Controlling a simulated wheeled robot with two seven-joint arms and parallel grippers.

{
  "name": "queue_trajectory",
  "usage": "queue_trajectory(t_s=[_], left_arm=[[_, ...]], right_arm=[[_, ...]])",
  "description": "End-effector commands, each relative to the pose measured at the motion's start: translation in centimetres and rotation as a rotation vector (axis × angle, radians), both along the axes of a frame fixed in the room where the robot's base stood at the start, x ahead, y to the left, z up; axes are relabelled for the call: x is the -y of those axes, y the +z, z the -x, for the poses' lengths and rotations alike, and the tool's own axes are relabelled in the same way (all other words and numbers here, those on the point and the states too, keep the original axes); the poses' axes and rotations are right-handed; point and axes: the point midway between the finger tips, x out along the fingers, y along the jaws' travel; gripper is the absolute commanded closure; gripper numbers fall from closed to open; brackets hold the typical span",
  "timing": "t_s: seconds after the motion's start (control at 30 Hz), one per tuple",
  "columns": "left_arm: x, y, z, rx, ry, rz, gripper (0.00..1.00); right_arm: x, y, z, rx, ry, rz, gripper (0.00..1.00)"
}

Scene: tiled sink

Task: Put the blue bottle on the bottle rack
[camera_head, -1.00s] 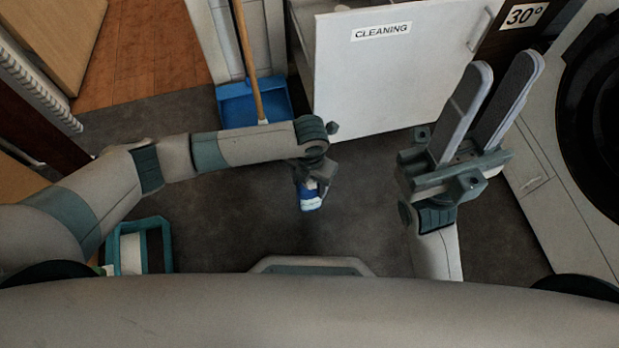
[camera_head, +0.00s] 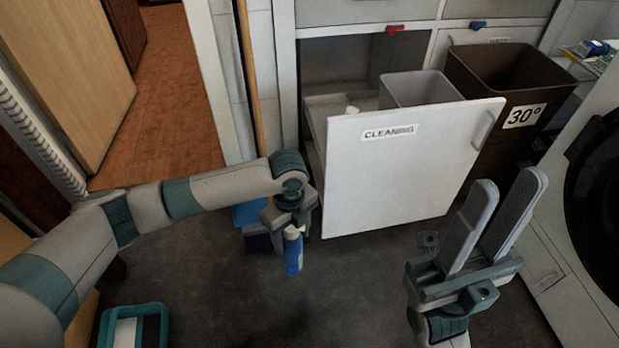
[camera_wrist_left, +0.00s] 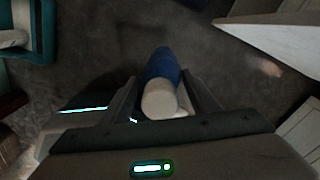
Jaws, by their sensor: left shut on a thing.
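The blue bottle (camera_head: 293,257) with a white cap hangs in my left gripper (camera_head: 291,226), over the dark floor and left of the open drawer. In the left wrist view the bottle (camera_wrist_left: 163,66) sits between the fingers of the left gripper (camera_wrist_left: 160,90), its pale cap towards the camera. My right gripper (camera_head: 510,184) is open and empty, its two long pads apart and pointing up, in front of the drawer's right side. I cannot make out a bottle rack for certain.
The drawer with the "CLEANING" front (camera_head: 410,175) stands open. Inside are a grey bin (camera_head: 420,88) and a small white item. A brown bin (camera_head: 510,75) stands to its right. A blue dustpan (camera_head: 247,215) is behind my left gripper. A teal-rimmed container (camera_head: 133,312) is lower left.

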Motion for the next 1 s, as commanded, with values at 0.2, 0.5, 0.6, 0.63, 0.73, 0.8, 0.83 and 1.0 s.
queue_trajectory(t_s=[0.2,0.5,0.6,0.63,0.73,0.8,0.83,1.0], left_arm=[[-2.1,4.0,-1.5,0.003,0.398,-0.006,0.98],[-5.0,9.4,-2.7,0.004,0.939,-0.017,0.98],[-5.9,11.2,-3.0,0.006,1.117,-0.019,0.98],[-6.2,11.7,-3.0,0.005,1.171,-0.020,0.98],[-7.1,13.6,-3.3,0.008,1.348,-0.022,0.98],[-7.8,14.8,-3.3,0.009,1.471,-0.025,0.98],[-8.1,15.4,-3.4,0.009,1.524,-0.025,0.98],[-9.7,18.5,-3.4,0.013,1.820,-0.026,0.98]], right_arm=[[0.0,-0.1,0.0,0.000,0.002,0.010,0.69],[0.0,0.0,0.0,0.002,0.001,0.010,0.69],[0.0,0.0,0.0,0.003,0.000,0.006,0.69],[0.0,0.0,0.0,0.003,0.000,0.005,0.69],[0.0,0.1,0.0,0.004,-0.002,0.001,0.69],[0.0,0.1,0.0,0.004,-0.002,-0.002,0.69],[0.1,0.1,0.0,0.003,-0.002,-0.003,0.69],[0.1,0.1,0.0,0.003,-0.003,-0.006,0.69]])
